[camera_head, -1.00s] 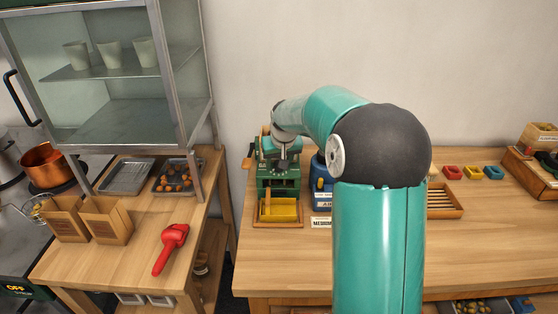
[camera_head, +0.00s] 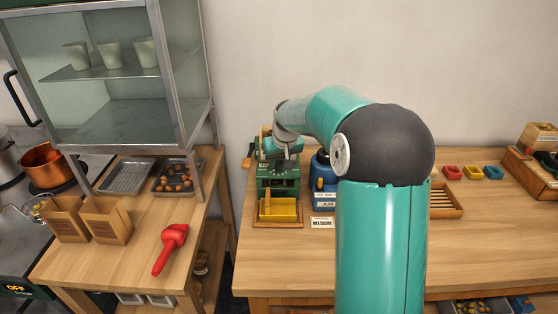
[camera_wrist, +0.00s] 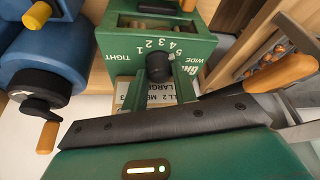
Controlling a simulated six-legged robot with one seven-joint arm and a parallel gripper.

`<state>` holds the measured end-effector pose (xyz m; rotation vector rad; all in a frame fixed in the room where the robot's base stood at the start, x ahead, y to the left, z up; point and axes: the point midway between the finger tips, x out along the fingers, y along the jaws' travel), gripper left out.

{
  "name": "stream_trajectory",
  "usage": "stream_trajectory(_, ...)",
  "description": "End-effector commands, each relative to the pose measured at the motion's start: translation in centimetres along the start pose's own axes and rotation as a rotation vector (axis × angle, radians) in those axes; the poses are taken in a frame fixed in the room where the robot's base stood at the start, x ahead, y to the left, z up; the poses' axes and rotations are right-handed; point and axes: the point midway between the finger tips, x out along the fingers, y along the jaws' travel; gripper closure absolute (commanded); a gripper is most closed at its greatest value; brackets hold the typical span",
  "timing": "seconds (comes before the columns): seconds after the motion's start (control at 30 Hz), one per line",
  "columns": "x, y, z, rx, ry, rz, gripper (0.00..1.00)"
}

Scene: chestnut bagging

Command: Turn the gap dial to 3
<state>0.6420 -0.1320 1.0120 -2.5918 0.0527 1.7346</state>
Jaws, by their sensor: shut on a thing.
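The green machine (camera_head: 278,182) stands on the right-hand bench in the head view, with a yellow tray (camera_head: 278,209) at its front. In the wrist view its face (camera_wrist: 195,50) carries the gap dial (camera_wrist: 158,68), a black round knob below an arc of numbers 1 to 5, with TIGHT on the left and WIDE on the right. My gripper (camera_wrist: 158,78) has its two green fingers on either side of the knob, shut on it. I cannot make out which number the knob points to. In the head view my gripper (camera_head: 284,150) is at the machine's top, its fingers hidden.
A blue air unit (camera_head: 324,190) with a yellow knob stands close to the machine's right. A MEDIUM card (camera_head: 322,222) lies in front of it. A slatted wooden tray (camera_head: 445,200) and small coloured trays (camera_head: 472,172) are farther right. A red scoop (camera_head: 170,248) lies on the left bench.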

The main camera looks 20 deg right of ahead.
Motion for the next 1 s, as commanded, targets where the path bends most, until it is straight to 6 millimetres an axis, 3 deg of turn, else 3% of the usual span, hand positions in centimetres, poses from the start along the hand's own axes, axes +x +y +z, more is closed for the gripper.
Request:
stream_trajectory(0.6, 0.08, 0.39, -0.15, -0.444, 0.003, -0.184, 0.95)
stream_trajectory(1.0, 0.10, 0.44, -0.16, -0.618, 0.002, -0.255, 0.95)
